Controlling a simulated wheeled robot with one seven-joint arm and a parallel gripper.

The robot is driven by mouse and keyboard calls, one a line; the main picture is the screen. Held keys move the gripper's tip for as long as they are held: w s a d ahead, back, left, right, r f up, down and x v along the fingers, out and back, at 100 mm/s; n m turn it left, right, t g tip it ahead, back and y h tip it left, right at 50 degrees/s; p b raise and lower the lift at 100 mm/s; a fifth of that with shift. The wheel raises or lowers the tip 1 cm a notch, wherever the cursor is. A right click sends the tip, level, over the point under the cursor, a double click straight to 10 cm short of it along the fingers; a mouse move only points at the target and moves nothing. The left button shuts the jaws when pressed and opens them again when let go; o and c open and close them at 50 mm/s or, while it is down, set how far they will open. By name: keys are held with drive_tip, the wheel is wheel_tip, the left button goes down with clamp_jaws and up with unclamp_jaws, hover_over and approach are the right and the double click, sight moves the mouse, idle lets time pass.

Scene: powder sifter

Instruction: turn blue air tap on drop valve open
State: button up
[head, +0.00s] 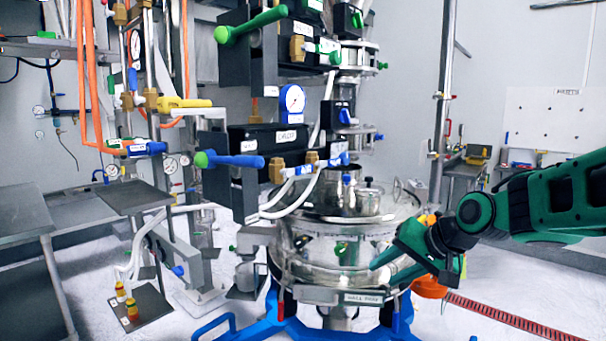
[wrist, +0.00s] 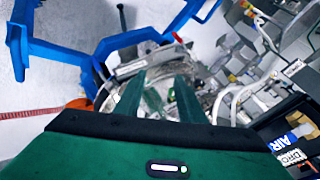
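A blue air tap (head: 297,170) with a white label sits on brass fittings below a black valve box (head: 262,140), left of the steel vessel. In the wrist view a blue tap labelled AIR (wrist: 284,145) shows at the lower right edge, next to a label starting "DRO" (wrist: 293,157). The box's lettering is too small to read in the head view. My gripper (head: 381,274) is at the vessel's right side, lower than the tap and right of it. Its two green fingers (wrist: 161,76) are apart with nothing between them.
The steel sifter vessel (head: 338,237) stands on a blue frame (head: 270,328) close to my gripper. A long blue handle with a green knob (head: 230,160) juts out left of the tap. Several hoses and gauges crowd the left.

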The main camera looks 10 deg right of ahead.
drive_tip(key=w+a+r+m+t+y, duration=0.1)
drive_tip(key=w+a+r+t+y, duration=0.2)
drive_tip(key=w+a+r, duration=0.35)
drive_tip(key=m+t+y, duration=0.3)
drive_tip(key=t+y, duration=0.1)
drive_tip(key=y, duration=0.1)
approach(307, 171)
drive_tip(key=x, duration=1.1)
drive_tip(key=shift+d, duration=0.1)
clamp_jaws()
